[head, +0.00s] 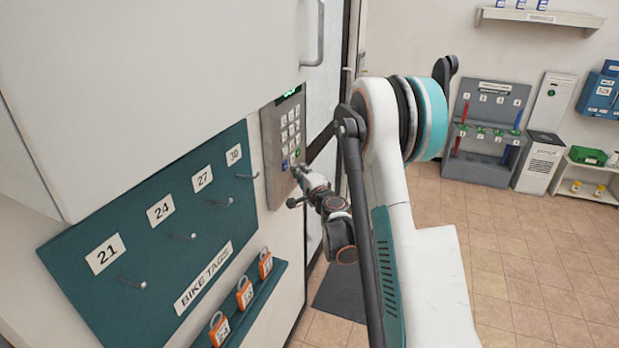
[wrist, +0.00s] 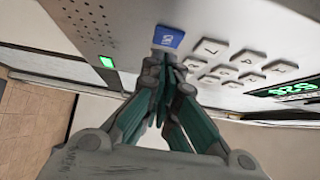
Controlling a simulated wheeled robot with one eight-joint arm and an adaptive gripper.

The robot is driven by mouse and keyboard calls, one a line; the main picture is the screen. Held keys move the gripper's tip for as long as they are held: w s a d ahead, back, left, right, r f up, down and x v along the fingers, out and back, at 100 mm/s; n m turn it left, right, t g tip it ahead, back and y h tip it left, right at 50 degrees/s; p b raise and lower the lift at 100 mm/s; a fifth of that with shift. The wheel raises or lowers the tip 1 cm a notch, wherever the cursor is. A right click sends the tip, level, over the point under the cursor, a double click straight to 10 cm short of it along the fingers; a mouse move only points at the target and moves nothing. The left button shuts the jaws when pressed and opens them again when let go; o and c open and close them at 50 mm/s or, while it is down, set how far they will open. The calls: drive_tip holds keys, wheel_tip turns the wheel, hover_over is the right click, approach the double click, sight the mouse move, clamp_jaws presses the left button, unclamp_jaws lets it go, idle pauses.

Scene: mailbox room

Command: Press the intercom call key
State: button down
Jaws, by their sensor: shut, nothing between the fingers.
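The intercom (head: 270,150) is a grey wall panel with a keypad and a lit green display, in the middle of the head view. Its blue call key (wrist: 168,37) carries a white symbol and sits at the top middle of the wrist view. My gripper (head: 299,168) is shut and empty, at the lower right part of the panel. In the wrist view my gripper's fingertips (wrist: 168,60) are together just below the blue key, very close to it. I cannot tell whether they touch it. The key's face is not covered.
White number keys (wrist: 230,62) lie right of the blue key, and a green lamp (wrist: 106,62) glows left of it. Open tiled floor (head: 520,245) lies to the right.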

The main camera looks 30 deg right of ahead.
sight(288, 164)
drive_tip(key=shift+w+a, duration=0.45)
drive_tip(key=shift+w, duration=0.15)
drive_tip(key=shift+w+a+b, duration=0.55)
drive_tip(key=shift+w, duration=0.05)
drive_tip(key=shift+s+d+r, duration=0.1)
drive_tip(key=shift+r, duration=0.05)
